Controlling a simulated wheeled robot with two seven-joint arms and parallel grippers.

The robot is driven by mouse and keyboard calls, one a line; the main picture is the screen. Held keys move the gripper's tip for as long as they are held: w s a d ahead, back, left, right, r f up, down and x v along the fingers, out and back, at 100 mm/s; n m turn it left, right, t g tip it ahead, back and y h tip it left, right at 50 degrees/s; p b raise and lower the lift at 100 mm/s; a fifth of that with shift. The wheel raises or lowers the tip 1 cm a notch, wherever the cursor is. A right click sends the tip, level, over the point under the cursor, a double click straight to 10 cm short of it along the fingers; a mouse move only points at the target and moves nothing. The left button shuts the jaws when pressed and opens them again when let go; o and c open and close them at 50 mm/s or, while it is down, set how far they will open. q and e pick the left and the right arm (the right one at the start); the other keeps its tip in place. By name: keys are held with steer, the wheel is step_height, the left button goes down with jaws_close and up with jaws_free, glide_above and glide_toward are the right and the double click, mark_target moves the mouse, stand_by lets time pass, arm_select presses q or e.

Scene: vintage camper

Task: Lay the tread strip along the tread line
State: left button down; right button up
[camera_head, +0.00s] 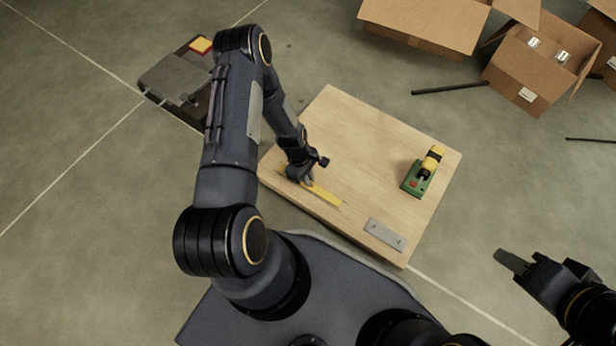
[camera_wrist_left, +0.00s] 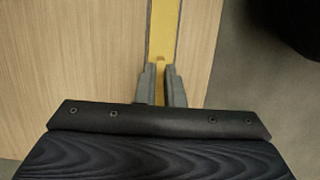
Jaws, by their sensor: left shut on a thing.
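The yellow tread strip (camera_head: 322,195) is at the near-left edge of the wooden board (camera_head: 345,125), and its right part shows beyond my left gripper (camera_head: 305,182). In the left wrist view the strip (camera_wrist_left: 163,30) runs straight up from between the fingertips of the left gripper (camera_wrist_left: 162,72), which is shut on it. Thin grey edging shows along both sides of the strip; I cannot tell whether it is the tread line. Whether the strip touches the board is unclear. My right gripper (camera_head: 512,261) is off the board at the lower right, empty.
A grey metal plate (camera_head: 385,235) lies at the board's near right. A green and yellow device (camera_head: 420,175) stands on its right side. Cardboard boxes (camera_head: 530,65) and a black rod (camera_head: 450,88) are on the floor beyond. The board's middle is clear.

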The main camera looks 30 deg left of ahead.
arm_select(q)
steer(key=shift+f+b, duration=0.35)
steer(key=shift+f, duration=0.1)
steer(key=c, duration=1.5)
jaws_free()
steer(key=shift+o, duration=0.2)
steer(key=p+v, duration=0.3)
steer(key=v, duration=0.5)
